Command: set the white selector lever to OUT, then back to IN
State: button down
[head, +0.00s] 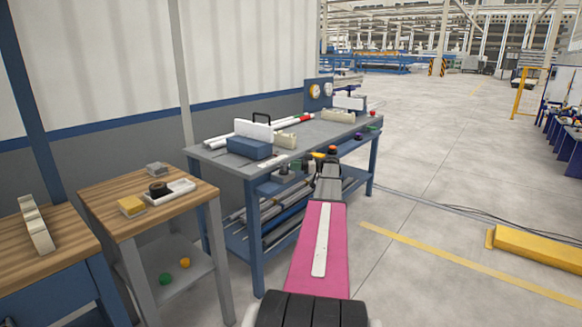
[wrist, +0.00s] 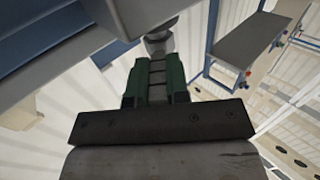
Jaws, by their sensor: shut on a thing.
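My gripper (wrist: 157,68) shows in the wrist view with its green fingers close together. Its fingertips are shut on a pale rounded piece (wrist: 159,44), which I take to be the white selector lever. Only part of that piece shows, and the lever's IN and OUT marks are not visible. In the head view my gripper (head: 328,166) is at the front edge of the grey-topped blue workbench (head: 225,160). There my arm and gripper hide the lever, so its setting cannot be told.
Small dark, orange and green knobs line the bench front near my gripper. White pipes, a blue box (head: 250,147) and a gauge panel (head: 319,92) are on the bench. A wooden-topped table (head: 105,192) stands left. The floor to the right is open up to a yellow barrier (head: 540,250).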

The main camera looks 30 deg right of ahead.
dwell(0.4)
jog(key=c, duration=1.1)
grip_release()
jog(key=v, duration=1)
jog(key=shift+d, duration=0.45)
